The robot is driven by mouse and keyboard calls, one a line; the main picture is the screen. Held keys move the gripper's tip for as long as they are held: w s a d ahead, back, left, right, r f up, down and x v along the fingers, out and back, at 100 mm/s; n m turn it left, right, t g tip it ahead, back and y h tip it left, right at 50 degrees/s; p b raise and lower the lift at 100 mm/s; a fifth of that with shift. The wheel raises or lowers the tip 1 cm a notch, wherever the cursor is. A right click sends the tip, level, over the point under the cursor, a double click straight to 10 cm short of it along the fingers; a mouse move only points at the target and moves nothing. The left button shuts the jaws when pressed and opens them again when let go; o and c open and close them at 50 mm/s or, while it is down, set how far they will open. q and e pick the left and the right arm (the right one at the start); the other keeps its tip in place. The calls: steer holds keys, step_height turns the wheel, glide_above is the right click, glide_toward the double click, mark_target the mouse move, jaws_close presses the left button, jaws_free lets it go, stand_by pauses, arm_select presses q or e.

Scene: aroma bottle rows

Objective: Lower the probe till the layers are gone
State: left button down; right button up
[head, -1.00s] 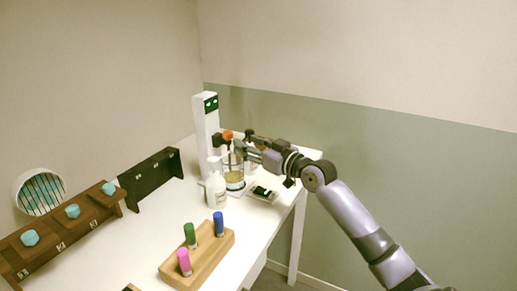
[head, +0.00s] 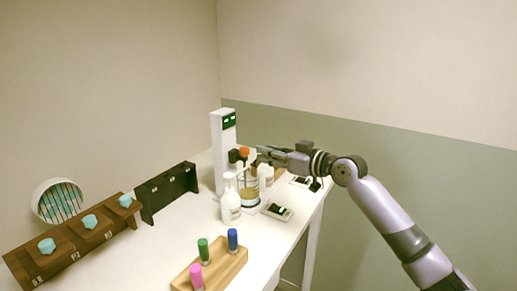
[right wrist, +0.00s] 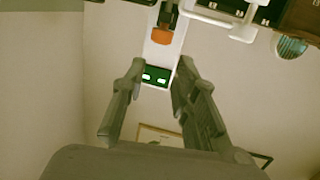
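A white stand (head: 217,155) with a green display (head: 229,120) rises at the back of the table. A dark carriage with an orange part (head: 244,152) sticks out from it and also shows in the right wrist view (right wrist: 161,36). A clear beaker (head: 249,195) with amber liquid stands below. The probe and any layers are too small to make out. My right gripper (head: 260,156) is just right of the orange part, above the beaker. In the right wrist view its fingers (right wrist: 160,65) are apart with nothing between them. My left gripper is out of view.
A white pump bottle (head: 231,207) stands left of the beaker. A small scale (head: 277,211) lies in front. A wooden block (head: 225,268) holds pink, green and blue vials. A brown rack (head: 70,240) with cyan pieces runs along the left. The middle tabletop is clear.

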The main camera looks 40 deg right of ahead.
steer(key=r, duration=0.2)
steer(key=d+r+n+g+y, duration=0.1)
steer(key=r, duration=0.2)
steer(key=d+r+g, duration=0.1)
steer(key=r, duration=0.1)
steer(key=shift+s+d+r+n+y, duration=0.25)
steer(key=shift+s+r+n+y, duration=0.05)
steer(key=shift+s+r, duration=0.1)
steer(key=c, duration=0.5)
steer(key=shift+s+r, duration=0.1)
steer(key=shift+r, duration=0.05)
jaws_close()
steer(key=w+a+f+p, duration=0.3)
steer(key=w+f, duration=0.3)
steer(key=w, duration=0.3)
steer(key=shift+a+f+p, duration=0.3)
steer(key=shift+p, duration=0.6)
